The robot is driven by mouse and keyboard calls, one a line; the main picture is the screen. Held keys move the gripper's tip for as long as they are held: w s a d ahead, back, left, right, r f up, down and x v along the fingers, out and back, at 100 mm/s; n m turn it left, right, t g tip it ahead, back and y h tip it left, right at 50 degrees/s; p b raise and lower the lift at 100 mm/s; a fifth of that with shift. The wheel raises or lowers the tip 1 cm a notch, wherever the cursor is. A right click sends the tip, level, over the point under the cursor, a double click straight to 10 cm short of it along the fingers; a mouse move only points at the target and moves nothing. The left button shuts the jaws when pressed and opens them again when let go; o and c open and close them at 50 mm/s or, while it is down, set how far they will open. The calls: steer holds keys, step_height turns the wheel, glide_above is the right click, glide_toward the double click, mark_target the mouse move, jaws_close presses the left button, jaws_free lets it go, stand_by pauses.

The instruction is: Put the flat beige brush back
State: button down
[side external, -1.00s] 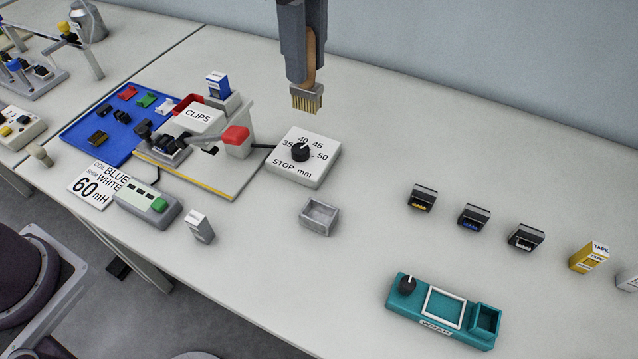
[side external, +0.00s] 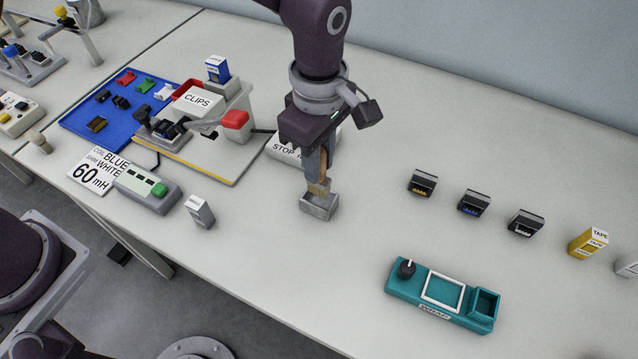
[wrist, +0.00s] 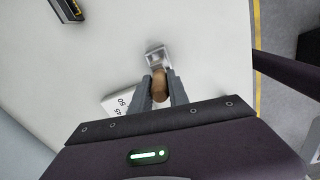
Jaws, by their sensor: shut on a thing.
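The flat beige brush (side external: 321,188) has a brown handle and pale bristles. My gripper (side external: 324,163) is shut on its handle, which also shows between my fingers in the wrist view (wrist: 159,88). The brush points down, with its bristle end at the small grey open-topped box (side external: 318,209). The lower end of the bristles is hidden by the box walls, so I cannot tell how deep it sits. The box also shows just beyond the brush in the wrist view (wrist: 157,55).
The STOP mm dial box (side external: 288,150) stands close behind my gripper, partly hidden. The teal WRAP station (side external: 440,295) and several dark connectors (side external: 422,183) are to the right. The table around the grey box is clear.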

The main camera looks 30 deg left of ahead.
step_height(320, 180, down, 5)
steer(key=shift+r, duration=0.2)
steer(key=shift+f, duration=0.1)
steer(key=c, duration=1.3)
jaws_free()
steer(key=shift+o, duration=0.2)
step_height(320, 180, up, 12)
steer(key=shift+r, duration=0.2)
